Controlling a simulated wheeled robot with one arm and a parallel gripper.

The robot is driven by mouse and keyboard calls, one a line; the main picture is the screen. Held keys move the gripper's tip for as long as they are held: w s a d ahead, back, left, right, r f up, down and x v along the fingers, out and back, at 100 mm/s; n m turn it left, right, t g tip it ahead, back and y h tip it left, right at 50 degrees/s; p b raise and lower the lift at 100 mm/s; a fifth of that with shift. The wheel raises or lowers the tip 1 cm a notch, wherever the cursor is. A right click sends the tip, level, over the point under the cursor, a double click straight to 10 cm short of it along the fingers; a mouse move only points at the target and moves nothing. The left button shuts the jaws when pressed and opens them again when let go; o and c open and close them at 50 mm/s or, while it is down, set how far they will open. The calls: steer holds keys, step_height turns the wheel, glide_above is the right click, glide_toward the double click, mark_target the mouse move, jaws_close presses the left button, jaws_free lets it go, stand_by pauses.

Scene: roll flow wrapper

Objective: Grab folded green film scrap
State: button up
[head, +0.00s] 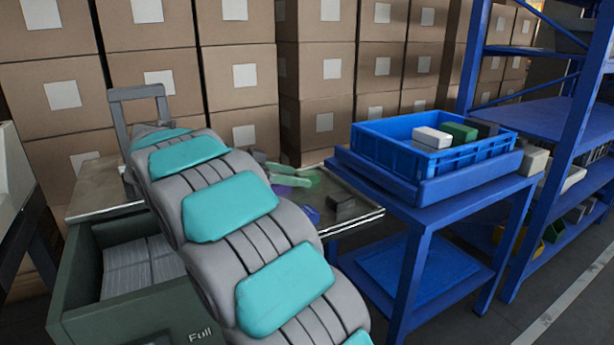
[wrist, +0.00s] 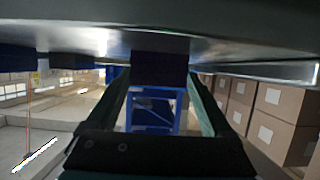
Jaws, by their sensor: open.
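A folded green film scrap (head: 305,176) lies on the metal table in the head view, among other scraps just right of my arm. My arm covers part of the table, so my gripper is hidden in the head view. In the wrist view my gripper (wrist: 159,76) shows two dark green fingers spread apart. A dark block shape (wrist: 158,68) appears between and beyond the fingertips, under a grey metal surface; I cannot tell whether it touches them. The green scrap is not visible in the wrist view.
The metal table (head: 350,224) also holds a purple scrap (head: 290,181), a blue scrap (head: 308,213) and a dark box (head: 341,206). A blue crate (head: 395,156) stands on a blue stand to the right. A green bin (head: 75,290) is at the left. Stacked cartons (head: 235,110) close off the back.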

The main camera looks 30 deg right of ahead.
steer(key=shift+d+f, duration=0.2)
steer(key=shift+d, duration=0.3)
jaws_close()
stand_by(0.3)
